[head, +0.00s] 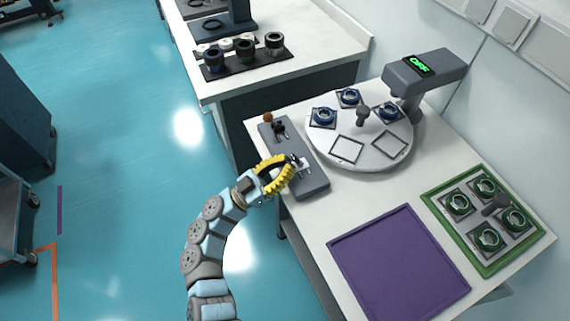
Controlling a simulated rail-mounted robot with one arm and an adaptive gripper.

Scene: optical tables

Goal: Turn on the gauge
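The gauge (424,72) is a grey arm-like device over the round white turntable (372,158). Its green display (418,64) reads what looks like "OFF". A grey control box (311,181) lies on the near left side of the white table. An orange-brown knob (268,117) and a black lever (280,130) stand at its far end. My gripper (297,162), with yellow fingers, is over the near half of this box. It hides part of the box, where a small light-coloured part shows by the fingertips. I cannot tell contact or finger opening.
Blue-ringed parts (323,117) sit on the turntable around a grey post (362,115). A purple tray (398,266) is empty at the front. A green tray (488,262) holds several green-ringed parts at right. Another bench (318,75) stands behind, with a dark rack (243,63).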

